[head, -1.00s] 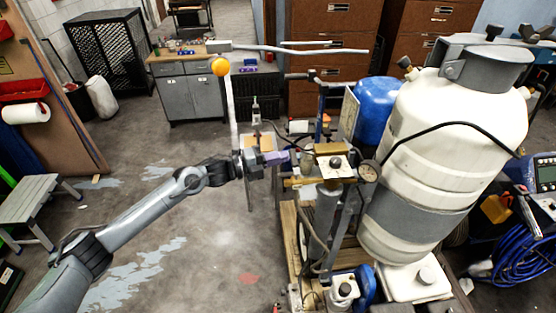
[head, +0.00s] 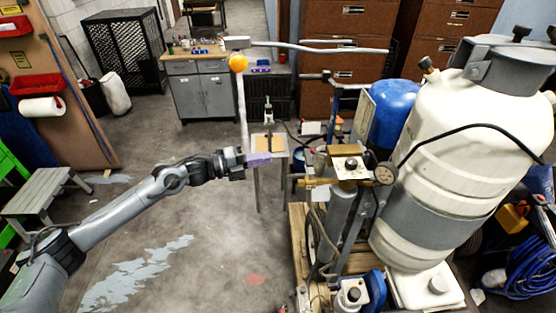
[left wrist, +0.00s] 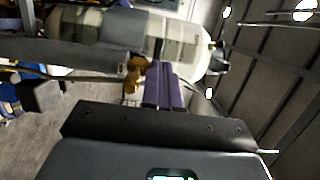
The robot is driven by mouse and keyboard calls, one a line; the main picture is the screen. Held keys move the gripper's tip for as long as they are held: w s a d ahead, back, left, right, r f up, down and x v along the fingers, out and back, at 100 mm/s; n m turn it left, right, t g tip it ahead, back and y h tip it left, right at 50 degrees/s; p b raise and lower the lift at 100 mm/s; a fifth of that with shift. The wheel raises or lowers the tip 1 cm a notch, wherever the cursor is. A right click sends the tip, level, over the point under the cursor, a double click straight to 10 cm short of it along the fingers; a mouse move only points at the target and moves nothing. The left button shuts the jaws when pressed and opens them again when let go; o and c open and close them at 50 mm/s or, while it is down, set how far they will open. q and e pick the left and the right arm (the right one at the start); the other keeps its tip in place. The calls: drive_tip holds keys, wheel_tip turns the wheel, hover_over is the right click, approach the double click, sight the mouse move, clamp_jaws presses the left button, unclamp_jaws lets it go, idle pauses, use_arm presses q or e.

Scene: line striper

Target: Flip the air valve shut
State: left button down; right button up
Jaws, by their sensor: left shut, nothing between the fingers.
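The line striper's brass block (head: 345,156) has a dark knob on top and a round gauge (head: 385,174) at its right. A yellow brass fitting (head: 318,182) sticks out to the left below the block. I cannot tell which part is the air valve or how its handle stands. In the left wrist view the shut fingers (left wrist: 164,88) point toward a brass part (left wrist: 134,74) and the white tank (left wrist: 120,35). My right gripper is not in view.
The white tank (head: 470,140) and a blue tank (head: 393,112) stand on the right. A pale upright post with an orange ball (head: 238,63) rises behind my left gripper. A small table (head: 282,150) is behind it too. The floor at the lower left is open.

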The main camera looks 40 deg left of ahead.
use_arm(q)
drive_tip(key=shift+s+a+b, duration=0.15)
drive_tip(key=shift+s+a, duration=0.6)
drive_tip(key=shift+a, duration=0.2)
drive_tip(key=shift+s+a+b, duration=0.15)
drive_tip(key=shift+s+a, duration=0.55)
drive_tip(key=shift+a, duration=0.2)
drive_tip(key=shift+f, duration=0.1)
drive_tip(key=s+d+f+n+y, duration=0.2)
drive_tip(key=s+d+f+n, duration=0.45)
drive_tip(key=d+f, duration=0.45)
drive_tip(key=s+d+f+n+y, duration=0.2)
drive_tip(key=s+d+f+n, duration=0.4)
drive_tip(key=s+d+f, duration=0.5)
drive_tip(key=s+n+g+y, duration=0.7)
drive_tip(key=s+n+g, duration=0.4)
drive_tip(key=s, duration=0.3)
wheel_tip(320, 180, up, 19)
drive_tip(key=p, duration=1.9)
drive_tip(key=shift+w+a, duration=0.15)
